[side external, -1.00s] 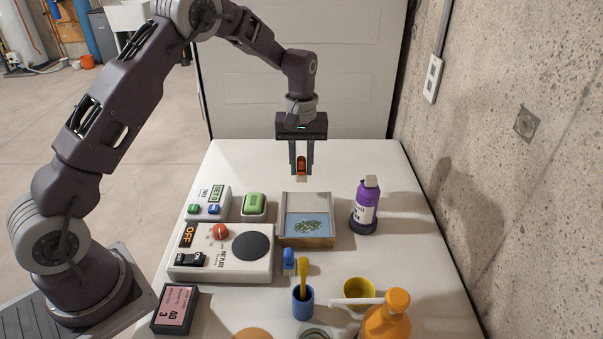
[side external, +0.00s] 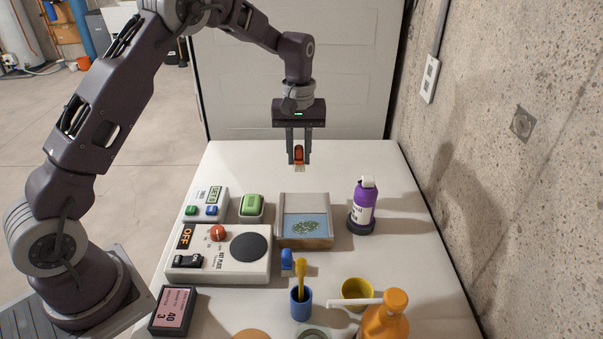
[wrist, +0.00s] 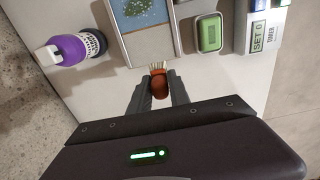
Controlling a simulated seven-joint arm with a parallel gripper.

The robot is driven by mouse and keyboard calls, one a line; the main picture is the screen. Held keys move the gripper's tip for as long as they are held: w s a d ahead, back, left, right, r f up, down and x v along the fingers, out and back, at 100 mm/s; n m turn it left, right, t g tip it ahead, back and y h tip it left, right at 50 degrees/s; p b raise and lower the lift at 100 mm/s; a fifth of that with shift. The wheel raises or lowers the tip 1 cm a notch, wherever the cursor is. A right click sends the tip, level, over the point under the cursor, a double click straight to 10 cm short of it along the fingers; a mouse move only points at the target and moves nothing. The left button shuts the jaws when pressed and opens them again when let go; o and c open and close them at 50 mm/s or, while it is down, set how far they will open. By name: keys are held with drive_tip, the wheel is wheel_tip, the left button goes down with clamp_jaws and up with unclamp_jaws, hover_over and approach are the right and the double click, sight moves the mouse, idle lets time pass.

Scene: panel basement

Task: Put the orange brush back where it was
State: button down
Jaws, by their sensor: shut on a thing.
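My gripper (side external: 299,158) is shut on the orange brush (side external: 299,152), with the pale bristles pointing down. It holds the brush in the air above the far part of the white table. In the wrist view the brush (wrist: 158,84) sits between the two fingers of my gripper (wrist: 159,90), bristles toward the tray. The tray (side external: 305,242), with a blue area and green specks, lies nearer the side camera than my gripper, and it also shows at the top of the wrist view (wrist: 128,62). The table beneath the brush looks bare.
Right of the tray stands a purple bottle (side external: 364,203). Left are a green soap dish (side external: 252,206), a timer box (side external: 206,205) and a hot plate (side external: 219,256). A blue cup (side external: 301,304), yellow cup (side external: 357,290) and orange pump bottle (side external: 388,316) stand in front. The far table is clear.

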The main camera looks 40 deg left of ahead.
drive_tip(key=s+d+f, duration=0.2)
drive_tip(key=s+d, duration=1)
drive_tip(key=d, duration=0.4)
wheel_tip(320, 180, down, 10)
drive_tip(key=shift+r, duration=0.1)
drive_tip(key=shift+w, duration=0.1)
drive_tip(key=shift+f, duration=0.2)
drive_tip(key=c, duration=1.2)
unclamp_jaws()
wheel_tip(320, 180, up, 12)
drive_tip(key=shift+r, duration=0.15)
